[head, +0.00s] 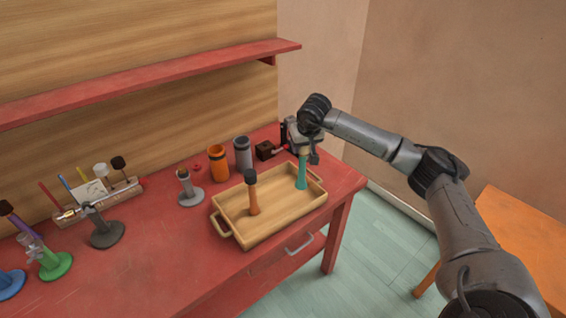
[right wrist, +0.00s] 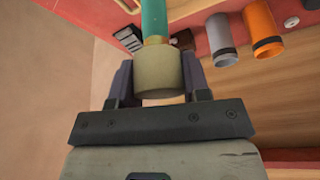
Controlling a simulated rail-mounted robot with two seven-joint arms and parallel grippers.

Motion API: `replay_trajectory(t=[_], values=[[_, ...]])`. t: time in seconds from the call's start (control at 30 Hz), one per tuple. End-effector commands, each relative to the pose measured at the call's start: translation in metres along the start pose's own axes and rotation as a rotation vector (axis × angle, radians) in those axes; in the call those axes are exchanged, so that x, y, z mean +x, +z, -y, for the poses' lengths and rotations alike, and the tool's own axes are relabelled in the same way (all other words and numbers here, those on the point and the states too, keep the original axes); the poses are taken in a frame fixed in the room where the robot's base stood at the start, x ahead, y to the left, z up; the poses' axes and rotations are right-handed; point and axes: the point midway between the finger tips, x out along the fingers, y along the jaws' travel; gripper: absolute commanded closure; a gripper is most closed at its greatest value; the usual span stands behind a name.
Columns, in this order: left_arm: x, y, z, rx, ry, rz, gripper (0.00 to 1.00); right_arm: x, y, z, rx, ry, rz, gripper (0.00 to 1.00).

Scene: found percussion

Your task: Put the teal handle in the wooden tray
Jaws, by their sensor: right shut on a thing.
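The teal handle (head: 301,174) hangs upright at the right end of the wooden tray (head: 242,239), its lower end within the tray's outline. I cannot tell whether it touches the tray floor. My right gripper (head: 306,150) is above it, shut on its beige cylindrical head. In the right wrist view the two fingers (right wrist: 158,88) flank this beige head (right wrist: 158,74), and the teal handle (right wrist: 154,18) extends away past a brass collar. An orange handle with a dark head (head: 253,196) stands upright in the tray. My left gripper is not in view.
An orange cup (head: 217,164), a grey cup (head: 242,153) and a dark block (head: 265,150) stand behind the tray. A small grey stand (head: 190,190) is left of it. More stands and a rack (head: 100,204) are further left. A red shelf (head: 150,82) runs above.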

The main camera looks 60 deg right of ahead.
Motion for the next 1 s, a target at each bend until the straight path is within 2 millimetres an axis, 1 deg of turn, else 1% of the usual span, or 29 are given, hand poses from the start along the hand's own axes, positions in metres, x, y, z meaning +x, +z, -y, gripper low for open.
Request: replay_trajectory(t=[0.03, 0.1, 0.2, 0.33, 0.5, 0.67, 0.77, 0.9, 1.0], values=[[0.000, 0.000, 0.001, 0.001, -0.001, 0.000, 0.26, 0.009, -0.005, 0.008, 0.005, -0.007, 0.001, 1.00], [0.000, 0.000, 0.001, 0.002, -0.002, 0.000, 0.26, 0.019, -0.011, 0.017, 0.003, -0.007, 0.002, 1.00], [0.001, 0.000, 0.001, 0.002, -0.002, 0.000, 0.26, 0.034, -0.019, 0.027, 0.004, -0.005, 0.000, 1.00], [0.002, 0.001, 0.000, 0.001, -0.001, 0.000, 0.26, 0.047, -0.026, 0.036, 0.004, -0.003, 0.000, 1.00], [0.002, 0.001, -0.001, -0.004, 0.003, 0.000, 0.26, 0.055, -0.031, 0.042, 0.002, 0.000, -0.001, 1.00], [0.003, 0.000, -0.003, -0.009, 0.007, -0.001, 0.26, 0.060, -0.030, 0.043, 0.001, 0.002, 0.000, 1.00], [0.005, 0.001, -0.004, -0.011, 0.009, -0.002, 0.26, 0.070, -0.026, 0.043, 0.001, 0.001, 0.003, 1.00], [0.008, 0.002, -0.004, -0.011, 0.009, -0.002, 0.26, 0.087, -0.018, 0.043, 0.001, 0.001, 0.002, 1.00], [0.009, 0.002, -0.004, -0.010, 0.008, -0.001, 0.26, 0.094, -0.016, 0.043, 0.000, 0.000, 0.001, 1.00]])
